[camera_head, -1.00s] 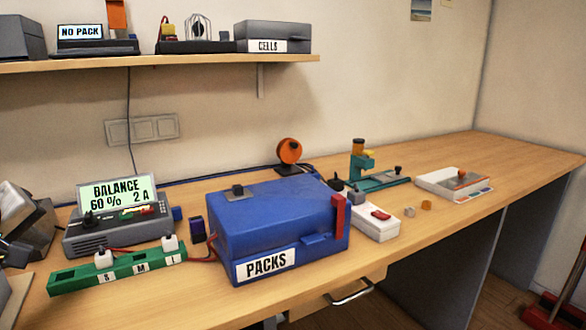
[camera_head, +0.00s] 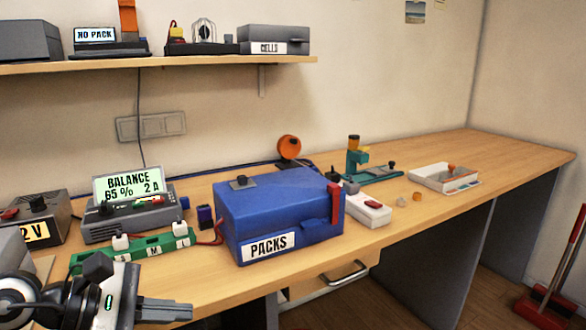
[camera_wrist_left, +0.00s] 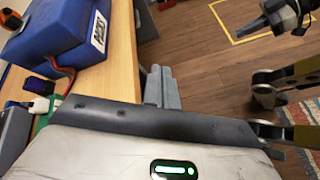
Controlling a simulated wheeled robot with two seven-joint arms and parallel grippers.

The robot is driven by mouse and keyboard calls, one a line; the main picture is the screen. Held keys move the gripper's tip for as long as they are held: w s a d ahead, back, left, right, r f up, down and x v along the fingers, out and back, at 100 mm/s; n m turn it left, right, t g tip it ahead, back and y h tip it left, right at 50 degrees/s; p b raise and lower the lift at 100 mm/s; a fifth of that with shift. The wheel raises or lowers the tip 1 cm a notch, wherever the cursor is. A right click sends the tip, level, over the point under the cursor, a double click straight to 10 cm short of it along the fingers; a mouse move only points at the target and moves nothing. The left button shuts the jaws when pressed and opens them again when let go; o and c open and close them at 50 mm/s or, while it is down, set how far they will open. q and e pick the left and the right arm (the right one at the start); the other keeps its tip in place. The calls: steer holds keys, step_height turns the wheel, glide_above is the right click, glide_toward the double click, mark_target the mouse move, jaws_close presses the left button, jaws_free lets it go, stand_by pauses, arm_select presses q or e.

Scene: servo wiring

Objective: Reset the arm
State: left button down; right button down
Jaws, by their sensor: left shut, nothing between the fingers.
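My left gripper (camera_head: 165,310) is in the bottom left of the head view, shut and empty, its grey fingers pointing right. It is in front of the green S-M-L board (camera_head: 140,248) and left of and nearer than the blue PACKS box (camera_head: 285,222), touching neither. In the left wrist view its shut fingers (camera_wrist_left: 161,88) show beside the table edge, over the floor. A dark jointed part at the top right of that view seems to be my right arm's end; its jaw state cannot be told.
The charger (camera_head: 130,208) reads BALANCE 65% 2 A. A power supply (camera_head: 35,218) stands left of it. A white switch box (camera_head: 367,208), a teal stand (camera_head: 372,172) and a white tray (camera_head: 440,178) lie to the right. A shelf (camera_head: 180,62) hangs above. The far right tabletop is clear.

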arm_select(q)
steer(key=s+d+n+t+h, duration=0.2)
steer(key=d+n+t+h, duration=0.3)
steer(key=n, duration=0.9)
steer(key=s+a+f+m+y, duration=0.1)
steer(key=s+f+m+y, duration=0.4)
steer(key=f+m, duration=0.6)
steer(key=s+f+m+y, duration=0.5)
steer(key=f+m, duration=0.6)
steer(key=m, duration=1.1)
steer(key=shift+s+a+f+y+p, duration=0.25)
steer(key=shift+a+y+p, duration=0.15)
steer(key=shift+y, duration=0.8)
